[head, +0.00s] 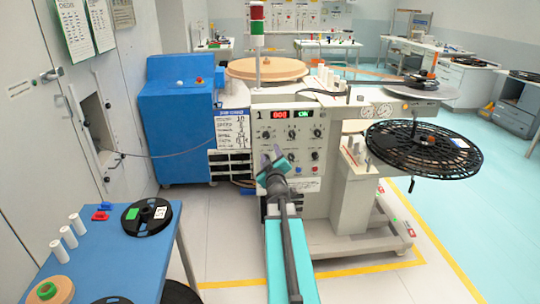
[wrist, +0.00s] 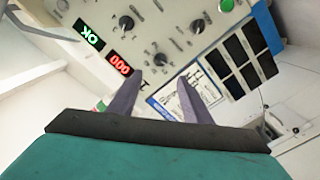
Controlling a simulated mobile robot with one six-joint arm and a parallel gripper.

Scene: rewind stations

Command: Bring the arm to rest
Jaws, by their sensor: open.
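My arm (head: 290,250) reaches forward from the bottom of the head view, with a teal link and a dark tube. My gripper (head: 270,162) is raised in front of the rewind machine's control panel (head: 290,134). In the wrist view my gripper (wrist: 160,90) shows two grey fingers spread apart with nothing between them. Beyond the fingers the panel appears tilted, with a green OK display (wrist: 89,35) and a red 000 display (wrist: 119,63). I cannot tell exactly how far the fingertips are from the panel.
A blue table (head: 110,262) with reels and white cylinders stands at the lower left. A large black reel (head: 425,148) juts out at the machine's right. A blue cabinet (head: 180,120) stands behind left. Floor (head: 480,220) at the right is clear.

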